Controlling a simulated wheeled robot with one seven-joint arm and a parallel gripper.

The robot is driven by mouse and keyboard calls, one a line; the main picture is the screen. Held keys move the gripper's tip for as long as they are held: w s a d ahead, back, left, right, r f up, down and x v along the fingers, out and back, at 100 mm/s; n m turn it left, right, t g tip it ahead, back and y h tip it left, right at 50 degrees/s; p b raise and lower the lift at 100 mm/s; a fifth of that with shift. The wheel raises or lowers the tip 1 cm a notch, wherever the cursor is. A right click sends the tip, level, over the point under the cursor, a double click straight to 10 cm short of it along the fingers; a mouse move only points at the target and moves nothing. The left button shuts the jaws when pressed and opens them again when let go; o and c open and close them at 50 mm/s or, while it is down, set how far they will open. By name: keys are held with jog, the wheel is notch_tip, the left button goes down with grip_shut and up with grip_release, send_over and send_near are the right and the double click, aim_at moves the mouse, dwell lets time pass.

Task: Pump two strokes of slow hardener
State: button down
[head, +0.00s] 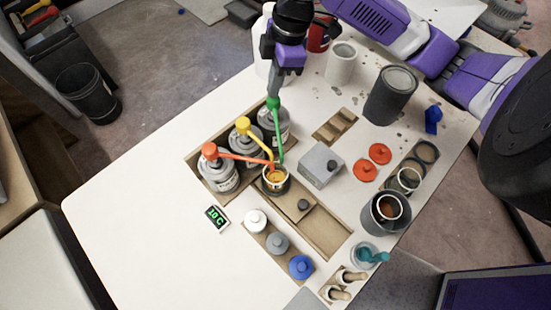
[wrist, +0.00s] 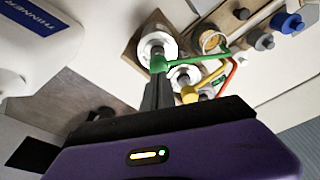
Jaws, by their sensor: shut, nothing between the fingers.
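Three pump cans stand side by side in a wooden rack: one with a red pump head (head: 209,151), one with a yellow pump head (head: 242,124), and one with a green pump head (head: 273,103). I cannot read which can is slow hardener. Their coloured spouts lead to a small cup (head: 276,180) holding amber liquid; the cup also shows in the wrist view (wrist: 211,41). My gripper (head: 274,94) is shut and empty, pointing down with its tips at the top of the green pump head (wrist: 158,64). They look in contact or nearly so.
A grey box (head: 320,165) stands right of the cup. A small display (head: 217,218) reads about 10 C. White, grey and blue capped bottles (head: 301,267) stand in front. A thinner jug (wrist: 40,35) is close to my gripper. The table's left side is clear.

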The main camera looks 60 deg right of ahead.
jog(key=shift+r+p, duration=1.25)
jog(key=shift+r, duration=0.35)
jog(key=shift+f, duration=0.1)
